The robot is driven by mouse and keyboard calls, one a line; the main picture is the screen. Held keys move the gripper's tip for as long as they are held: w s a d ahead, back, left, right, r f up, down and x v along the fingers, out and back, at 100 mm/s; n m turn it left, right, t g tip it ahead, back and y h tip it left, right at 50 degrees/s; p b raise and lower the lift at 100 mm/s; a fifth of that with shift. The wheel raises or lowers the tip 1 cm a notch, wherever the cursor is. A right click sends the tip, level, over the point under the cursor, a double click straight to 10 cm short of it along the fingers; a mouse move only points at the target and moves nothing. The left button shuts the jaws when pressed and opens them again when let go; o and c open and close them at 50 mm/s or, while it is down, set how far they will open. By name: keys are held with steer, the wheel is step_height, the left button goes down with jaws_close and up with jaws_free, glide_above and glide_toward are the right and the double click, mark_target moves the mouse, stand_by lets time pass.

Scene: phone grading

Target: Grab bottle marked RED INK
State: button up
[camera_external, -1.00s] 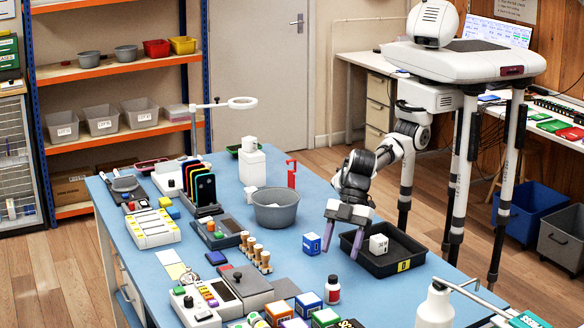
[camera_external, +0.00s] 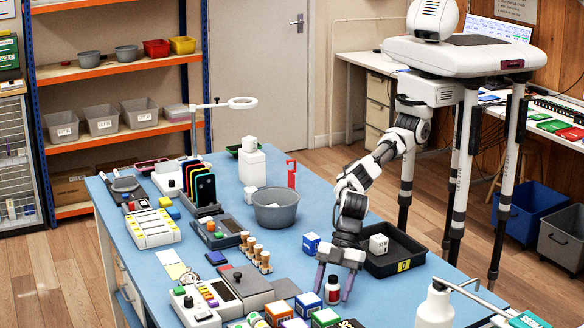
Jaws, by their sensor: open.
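A small bottle (camera_external: 332,291) stands upright on the blue table, with a red label, a white lower part and a dark cap; its lettering is too small to read. My gripper (camera_external: 333,289) points down over it, with its two purple-grey fingers apart, one on each side of the bottle. I cannot tell whether either finger touches it.
Several coloured ink boxes (camera_external: 307,304) stand just left of and in front of the bottle. A black tray (camera_external: 408,264) with a white cube (camera_external: 378,244) is behind, to the right. A blue cube (camera_external: 311,243) and a grey bowl (camera_external: 262,216) are further back. A white pump bottle (camera_external: 436,308) stands at right.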

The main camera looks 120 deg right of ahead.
steer(key=c, duration=1.1)
steer(key=shift+o, duration=0.2)
steer(key=shift+r, duration=0.15)
